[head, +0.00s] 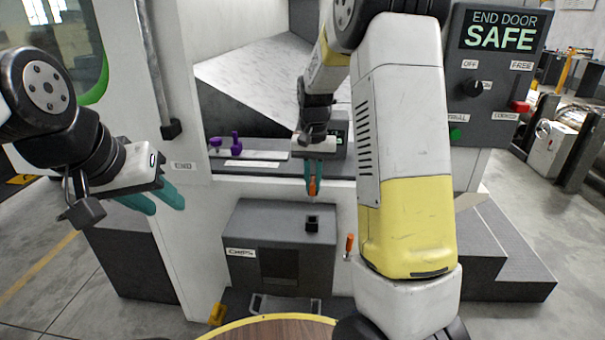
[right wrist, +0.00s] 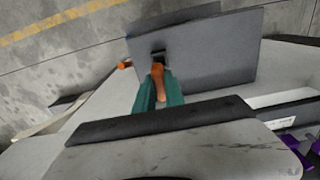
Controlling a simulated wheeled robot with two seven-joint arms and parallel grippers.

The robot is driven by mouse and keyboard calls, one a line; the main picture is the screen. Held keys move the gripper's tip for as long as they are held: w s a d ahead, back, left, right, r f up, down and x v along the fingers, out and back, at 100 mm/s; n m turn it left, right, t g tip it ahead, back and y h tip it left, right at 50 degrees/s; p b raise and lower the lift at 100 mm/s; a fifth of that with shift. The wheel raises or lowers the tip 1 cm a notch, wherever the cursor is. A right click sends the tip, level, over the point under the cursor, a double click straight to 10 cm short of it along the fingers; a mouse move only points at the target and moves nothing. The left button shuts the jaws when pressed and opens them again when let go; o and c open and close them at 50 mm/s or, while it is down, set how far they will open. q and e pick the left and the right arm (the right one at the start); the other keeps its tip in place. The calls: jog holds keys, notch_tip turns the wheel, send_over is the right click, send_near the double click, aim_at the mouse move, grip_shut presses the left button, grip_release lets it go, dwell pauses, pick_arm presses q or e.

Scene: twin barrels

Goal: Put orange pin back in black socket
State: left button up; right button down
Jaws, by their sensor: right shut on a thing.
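The orange pin (head: 313,187) is held upright between the teal fingers of my right gripper (head: 314,180) in the head view. The pin also shows in the right wrist view (right wrist: 160,82), its far end in line with the black socket. The black socket (head: 312,223) stands on top of the grey box labelled CHIPS. In the head view the pin is above the socket, with a gap between them. My left gripper (head: 160,200) is empty at the left, its teal fingers apart.
The grey chips box (head: 255,225) stands against the machine front. A second orange handle (head: 349,243) is right of it. Purple parts (head: 235,142) stand on the ledge behind. The END DOOR panel (head: 490,75) reads SAFE. A round wooden tabletop (head: 275,330) is at the bottom.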

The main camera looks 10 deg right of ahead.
aim_at(312, 203)
jog(key=shift+f, duration=2.4)
jog(key=shift+f, duration=2)
jog(key=c, duration=1.3)
grip_release()
jog(key=shift+c, duration=0.2)
notch_tip(312, 203, up, 7)
jog(key=shift+r, duration=0.35)
